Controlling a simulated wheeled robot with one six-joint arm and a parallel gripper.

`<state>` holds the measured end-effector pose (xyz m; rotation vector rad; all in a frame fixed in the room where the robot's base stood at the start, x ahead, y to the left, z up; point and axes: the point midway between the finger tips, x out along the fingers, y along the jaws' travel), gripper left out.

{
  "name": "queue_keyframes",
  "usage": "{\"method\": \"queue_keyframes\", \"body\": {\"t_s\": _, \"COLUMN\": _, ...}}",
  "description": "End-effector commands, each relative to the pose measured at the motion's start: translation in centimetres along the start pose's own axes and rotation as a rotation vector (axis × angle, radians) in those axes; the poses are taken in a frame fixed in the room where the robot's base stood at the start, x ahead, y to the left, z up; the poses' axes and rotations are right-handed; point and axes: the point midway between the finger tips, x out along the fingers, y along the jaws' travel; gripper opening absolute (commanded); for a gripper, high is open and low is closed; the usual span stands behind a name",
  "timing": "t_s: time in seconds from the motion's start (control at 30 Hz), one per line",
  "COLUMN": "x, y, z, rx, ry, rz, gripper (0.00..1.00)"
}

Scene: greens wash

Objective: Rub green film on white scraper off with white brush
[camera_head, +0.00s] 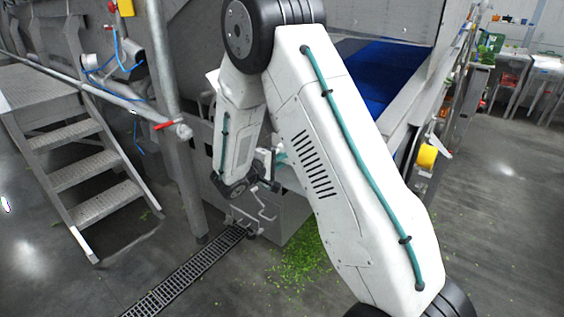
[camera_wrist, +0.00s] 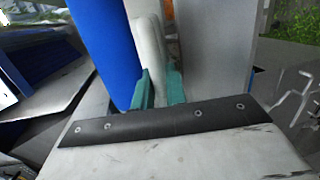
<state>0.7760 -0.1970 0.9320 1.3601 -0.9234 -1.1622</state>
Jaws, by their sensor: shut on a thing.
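My gripper (camera_wrist: 160,88) has teal fingers, shut on a pale white piece, the white brush (camera_wrist: 148,45), which stands up between them. The fingers point away into the view, between a blue surface on the left and a grey panel on the right. In the head view, my gripper (camera_head: 279,158) is small and partly behind my arm, below the end of the blue belt. I cannot pick out the white scraper or its green film in either view. I cannot tell whether the brush touches anything.
A blue conveyor belt (camera_head: 382,68) slopes behind my arm; its blue surface (camera_wrist: 104,45) is close in the wrist view. A grey panel (camera_wrist: 215,50) stands right. Metal steps (camera_head: 85,165), a floor drain (camera_head: 190,270) and green scraps (camera_head: 300,262) lie around.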

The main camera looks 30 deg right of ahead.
Motion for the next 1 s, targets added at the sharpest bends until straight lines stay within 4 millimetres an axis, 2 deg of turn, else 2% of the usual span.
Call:
{"method": "queue_keyframes", "body": {"t_s": 0.6, "x": -5.5, "y": -0.8, "z": 0.6, "rx": 0.001, "ry": 0.003, "rz": 0.001, "gripper": 0.00}}
{"method": "queue_keyframes", "body": {"t_s": 1.0, "x": -5.9, "y": -0.9, "z": 0.7, "rx": 0.001, "ry": 0.000, "rz": 0.001, "gripper": 0.00}}
